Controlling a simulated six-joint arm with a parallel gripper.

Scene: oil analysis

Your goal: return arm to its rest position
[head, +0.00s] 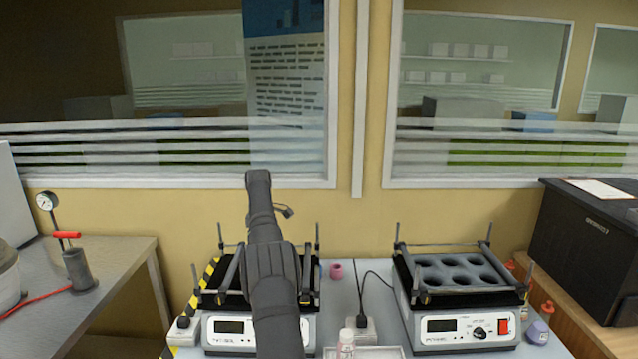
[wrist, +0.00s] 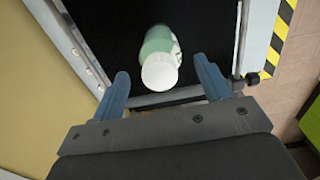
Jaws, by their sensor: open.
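My gripper (wrist: 161,68) is open in the wrist view, with its two blue fingers apart. A green bottle with a white cap (wrist: 160,72) shows between and just beyond the fingertips, on the black surface of a shaker; neither finger visibly touches it. In the head view my dark arm rises in front of the left shaker (head: 228,328) and hides part of it. My gripper's fingers and the green bottle cannot be made out in the head view.
The right shaker (head: 468,325) has a black rack with several empty round wells. A small clear bottle (head: 345,340) stands near the front between the shakers. A black box (head: 585,250) is at the right, and a gauge (head: 47,201) at the left. The wall and windows are behind.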

